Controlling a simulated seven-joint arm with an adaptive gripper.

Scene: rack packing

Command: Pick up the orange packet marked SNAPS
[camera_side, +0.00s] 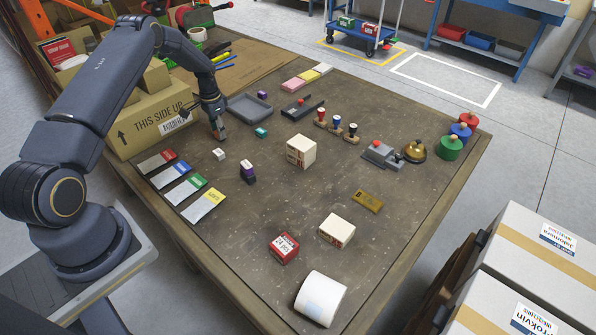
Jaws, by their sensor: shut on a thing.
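My gripper (218,130) is low over the back left of the table, left of the small teal block. It is shut on a small reddish thing (219,135), mostly hidden by the fingers; no marking can be read on it. I cannot tell if it touches the table. A flat golden-orange packet (367,200) lies on the right part of the table, well away from my gripper. Its print is too small to read, so I cannot confirm that either is the SNAPS packet.
A grey tray (249,108) and teal block (261,132) are near my gripper. A cardboard box (150,118) stands to its left. Colored cards (180,185), a white cube (219,154), a cream box (301,150), stamps (336,126) and a bell (414,151) occupy the table.

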